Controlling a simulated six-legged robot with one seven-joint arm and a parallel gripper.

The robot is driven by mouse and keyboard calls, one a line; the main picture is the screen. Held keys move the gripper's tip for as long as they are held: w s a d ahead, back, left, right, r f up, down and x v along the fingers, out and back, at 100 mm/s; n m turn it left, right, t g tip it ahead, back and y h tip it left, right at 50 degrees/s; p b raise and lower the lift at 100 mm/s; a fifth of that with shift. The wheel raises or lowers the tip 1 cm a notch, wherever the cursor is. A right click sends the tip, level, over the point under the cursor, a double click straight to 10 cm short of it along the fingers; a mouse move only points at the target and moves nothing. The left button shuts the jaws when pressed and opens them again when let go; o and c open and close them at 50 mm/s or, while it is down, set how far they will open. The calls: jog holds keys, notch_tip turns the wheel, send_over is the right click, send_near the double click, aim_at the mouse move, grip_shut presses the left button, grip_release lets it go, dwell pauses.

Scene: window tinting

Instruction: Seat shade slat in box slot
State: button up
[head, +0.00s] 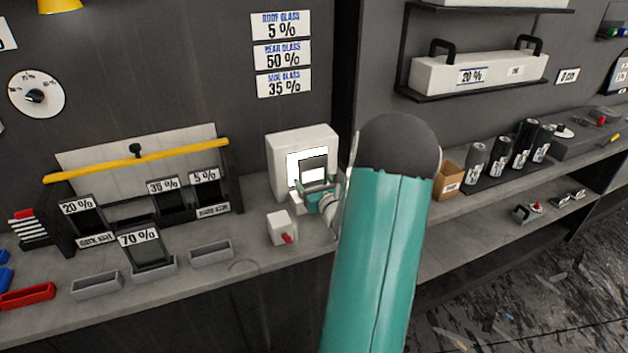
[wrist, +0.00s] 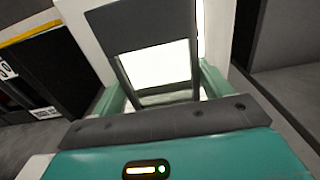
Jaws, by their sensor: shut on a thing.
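The shade slat (head: 320,161) is a dark frame around a clear window. It is upright in front of the bright panel of the white light box (head: 281,150). My gripper (head: 318,192) is shut on its lower part. In the wrist view, the teal fingers of my gripper (wrist: 163,97) flank the lower end of the slat (wrist: 145,28), and light shows through its window. The light box (wrist: 85,22) stands behind it. I cannot make out the slot or tell whether the slat touches the box.
A rack (head: 60,225) with 20 %, 35 % and 5 % slats and a yellow bar (head: 137,159) stands left. A 70 % slat (head: 143,243) stands in a grey tray. A small white block with a red part (head: 281,228) sits before the light box. Cans and a cardboard box (head: 449,181) stand right.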

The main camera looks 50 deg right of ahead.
jog(key=shift+f, duration=0.65)
jog(key=o, duration=1.1)
jog(key=v, duration=1.4)
jog(key=shift+f, duration=0.1)
